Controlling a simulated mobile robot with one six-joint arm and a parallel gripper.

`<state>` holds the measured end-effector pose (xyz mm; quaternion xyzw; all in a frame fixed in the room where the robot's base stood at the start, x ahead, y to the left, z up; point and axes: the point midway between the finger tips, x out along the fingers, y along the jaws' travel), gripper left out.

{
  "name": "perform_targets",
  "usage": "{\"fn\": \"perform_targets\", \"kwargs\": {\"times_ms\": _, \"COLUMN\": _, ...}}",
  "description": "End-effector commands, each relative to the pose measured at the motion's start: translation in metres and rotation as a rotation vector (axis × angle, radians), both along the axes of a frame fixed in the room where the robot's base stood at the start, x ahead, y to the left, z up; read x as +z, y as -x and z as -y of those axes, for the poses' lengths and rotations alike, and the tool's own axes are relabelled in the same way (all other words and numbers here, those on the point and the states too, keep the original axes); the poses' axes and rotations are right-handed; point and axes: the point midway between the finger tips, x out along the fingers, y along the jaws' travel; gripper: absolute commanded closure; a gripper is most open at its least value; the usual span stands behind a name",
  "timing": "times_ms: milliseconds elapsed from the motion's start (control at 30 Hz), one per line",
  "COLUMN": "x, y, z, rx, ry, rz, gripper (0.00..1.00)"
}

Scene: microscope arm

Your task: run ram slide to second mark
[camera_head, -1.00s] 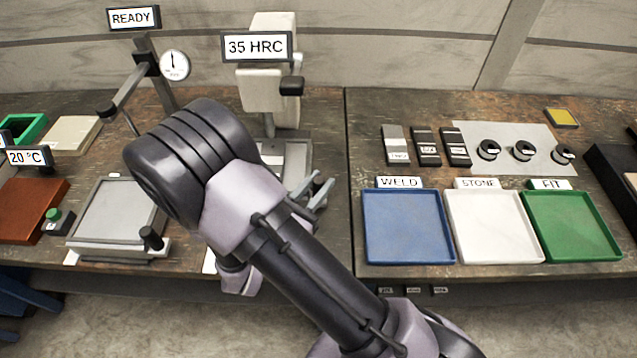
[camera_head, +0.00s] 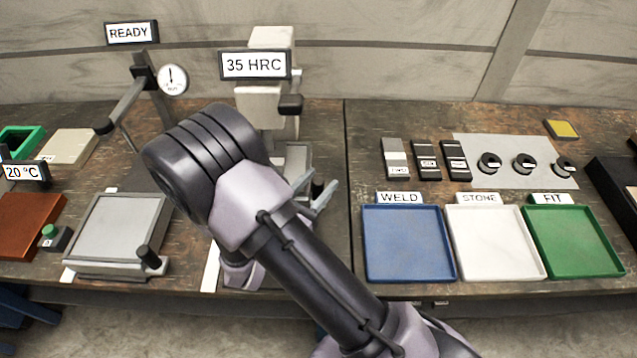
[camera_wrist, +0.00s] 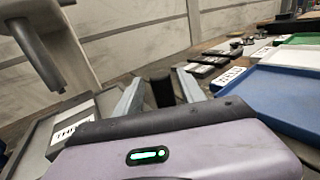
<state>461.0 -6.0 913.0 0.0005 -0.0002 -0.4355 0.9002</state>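A grey slide with a pale top plate (camera_head: 297,160) lies at the foot of the press-like machine (camera_head: 271,65) that carries the 35 HRC sign. Much of it is hidden behind my arm. In the wrist view, a dark slide body with a white label (camera_wrist: 68,130), partly readable, shows at the left. A black upright knob (camera_wrist: 161,92) stands between my gripper's fingers. My gripper (camera_head: 322,188) is at the slide's front right. In the wrist view my gripper (camera_wrist: 160,82) looks open, with narrow gaps beside the knob. The slide's marks cannot be made out.
Blue (camera_head: 408,272), white (camera_head: 497,272) and green (camera_head: 582,268) trays sit at right. Dark blocks and rings lie behind them.

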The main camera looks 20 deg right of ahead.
Motion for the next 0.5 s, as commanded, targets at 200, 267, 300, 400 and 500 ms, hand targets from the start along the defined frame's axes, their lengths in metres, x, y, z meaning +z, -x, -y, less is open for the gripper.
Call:
{"fn": "perform_targets", "kwargs": {"times_ms": 200, "x": 0.000, "y": 0.002, "z": -0.002, "rx": 0.001, "ry": 0.001, "rz": -0.001, "gripper": 0.53}}
{"fn": "perform_targets", "kwargs": {"times_ms": 267, "x": 0.001, "y": 0.006, "z": -0.008, "rx": 0.002, "ry": 0.001, "rz": -0.002, "gripper": 0.53}}
{"fn": "perform_targets", "kwargs": {"times_ms": 300, "x": 0.002, "y": 0.010, "z": -0.014, "rx": 0.004, "ry": 0.001, "rz": -0.002, "gripper": 0.53}}
{"fn": "perform_targets", "kwargs": {"times_ms": 400, "x": 0.003, "y": 0.025, "z": -0.034, "rx": 0.006, "ry": 0.001, "rz": -0.001, "gripper": 0.53}}
{"fn": "perform_targets", "kwargs": {"times_ms": 500, "x": 0.004, "y": 0.043, "z": -0.057, "rx": 0.007, "ry": 0.001, "rz": -0.002, "gripper": 0.53}}
